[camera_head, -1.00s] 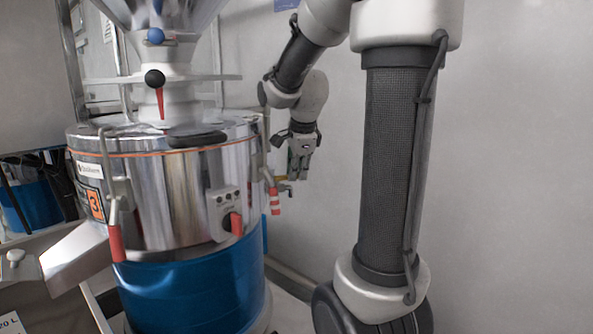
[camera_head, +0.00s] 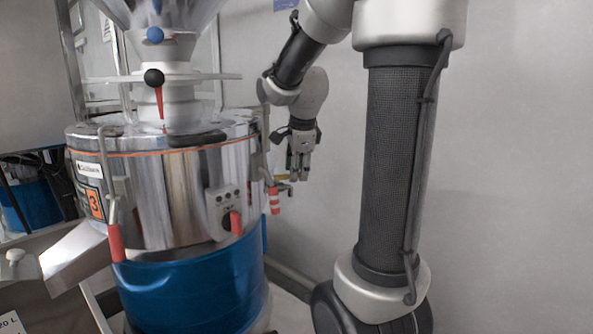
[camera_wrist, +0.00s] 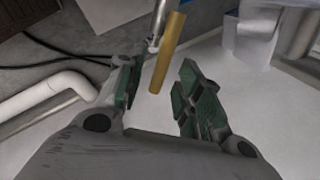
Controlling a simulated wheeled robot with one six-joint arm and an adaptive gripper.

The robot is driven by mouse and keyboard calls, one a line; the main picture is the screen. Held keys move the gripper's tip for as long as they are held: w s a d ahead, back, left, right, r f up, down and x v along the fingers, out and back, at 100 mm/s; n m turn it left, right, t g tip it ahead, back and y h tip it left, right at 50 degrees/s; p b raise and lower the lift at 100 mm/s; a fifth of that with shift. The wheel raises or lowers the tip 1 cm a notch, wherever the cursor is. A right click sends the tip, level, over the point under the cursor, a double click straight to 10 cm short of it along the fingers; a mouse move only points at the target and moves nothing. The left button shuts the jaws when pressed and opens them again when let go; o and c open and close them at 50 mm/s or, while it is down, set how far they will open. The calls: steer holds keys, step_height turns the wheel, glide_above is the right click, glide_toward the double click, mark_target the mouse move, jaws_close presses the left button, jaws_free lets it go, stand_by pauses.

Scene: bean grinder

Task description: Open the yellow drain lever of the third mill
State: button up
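The third mill (camera_head: 165,200) stands at the left in the head view, with a steel drum, a blue lower body and an orange "3" label (camera_head: 94,203). In the wrist view the yellow lever (camera_wrist: 167,52) hangs from a metal valve stem, its lower end in the gap between my fingertips. My gripper (camera_wrist: 160,92) is open, with green-padded fingers on either side of the lever; I see no clear contact. In the head view my gripper (camera_head: 299,164) points down at the mill's right side, close to the drain valve. The lever is hard to make out there.
Red-handled clamps hang on the drum, one (camera_head: 274,199) close below my gripper. The pale wall (camera_head: 530,150) is behind. In the wrist view a white pipe (camera_wrist: 50,90) and dark cable lie left.

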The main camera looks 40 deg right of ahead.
steer(key=v, duration=1.1)
steer(key=shift+r, duration=0.15)
steer(key=shift+s, duration=0.1)
steer(key=s+a+f+n, duration=0.4)
steer(key=s+n, duration=0.4)
steer(key=n, duration=0.3)
steer(key=s+a+f+n+y, duration=0.1)
steer(key=s+a+f+n, duration=0.4)
steer(key=s+n, duration=0.3)
steer(key=f+n, duration=0.1)
steer(key=n, duration=0.2)
steer(key=shift+s+f+y, duration=0.25)
steer(key=shift+s+y, duration=0.05)
steer(key=shift+s, duration=0.1)
